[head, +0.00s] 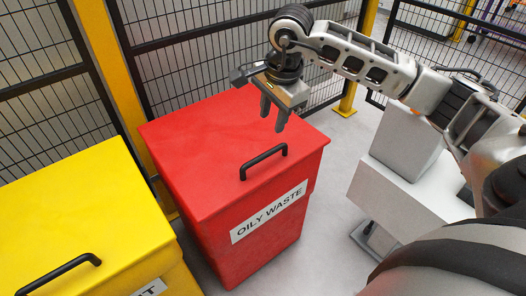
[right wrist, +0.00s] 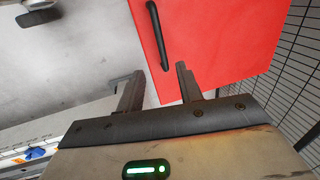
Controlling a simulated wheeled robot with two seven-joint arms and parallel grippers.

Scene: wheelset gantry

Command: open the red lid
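The red lid (head: 228,142) is closed on top of the red bin labelled "OILY WASTE" (head: 262,222) in the head view. Its black bar handle (head: 264,161) stands near the front edge. My right gripper (head: 274,120) is above the lid, behind the handle, fingers pointing down, open and empty. In the right wrist view, the two fingers (right wrist: 158,88) are apart, with the red lid (right wrist: 225,40) beyond them and the handle (right wrist: 157,35) ahead of the gap, not between the fingers. My left gripper is not in view.
A yellow bin (head: 90,215) with a black handle stands to the left of the red bin. Black mesh fence (head: 185,60) with yellow posts runs behind. A white box-shaped block (head: 408,190) is on the right. Grey floor (head: 325,190) shows between it and the red bin.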

